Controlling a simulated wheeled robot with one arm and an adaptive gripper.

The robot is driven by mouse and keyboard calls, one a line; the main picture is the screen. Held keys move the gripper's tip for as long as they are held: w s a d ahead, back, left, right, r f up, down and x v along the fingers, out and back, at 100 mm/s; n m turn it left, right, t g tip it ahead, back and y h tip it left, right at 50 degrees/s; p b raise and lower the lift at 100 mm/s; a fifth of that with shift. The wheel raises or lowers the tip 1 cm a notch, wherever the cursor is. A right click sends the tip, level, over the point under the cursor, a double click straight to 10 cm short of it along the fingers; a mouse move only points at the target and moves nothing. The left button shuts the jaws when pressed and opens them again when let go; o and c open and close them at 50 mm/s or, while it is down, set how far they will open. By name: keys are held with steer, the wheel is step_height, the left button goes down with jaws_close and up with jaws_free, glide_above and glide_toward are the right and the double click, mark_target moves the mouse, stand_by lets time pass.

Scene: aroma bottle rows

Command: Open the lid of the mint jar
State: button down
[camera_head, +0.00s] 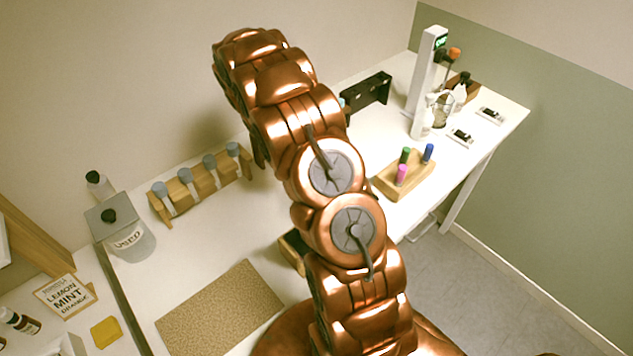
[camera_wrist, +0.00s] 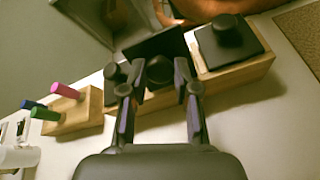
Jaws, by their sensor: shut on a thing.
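In the wrist view my gripper (camera_wrist: 160,76) is shut on the round black knob of the middle jar lid (camera_wrist: 156,46) in a wooden holder (camera_wrist: 238,78). The lid is a black square plate; whether it is seated or raised, I cannot tell. A black lid with a knob (camera_wrist: 228,38) sits to its right, and another dark lid (camera_wrist: 113,74) is partly hidden to its left. No label shows on the jars, so which one holds mint cannot be read. In the head view my arm hides the gripper and most of the holder (camera_head: 290,252).
A wooden block with coloured sticks (camera_head: 405,178) stands near the holder; it also shows in the wrist view (camera_wrist: 75,115). A "USED" container (camera_head: 130,240), a bottle rack (camera_head: 203,183) and a LEMON MINT ORANGE card (camera_head: 65,296) stand left. A tan mat (camera_head: 220,308) lies clear.

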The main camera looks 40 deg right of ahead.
steer(key=c, duration=0.9)
jaws_free()
steer(key=shift+o, duration=0.2)
steer(key=shift+f+t+b, duration=0.15)
steer(key=shift+t+b, duration=0.15)
steer(key=shift+b, duration=0.65)
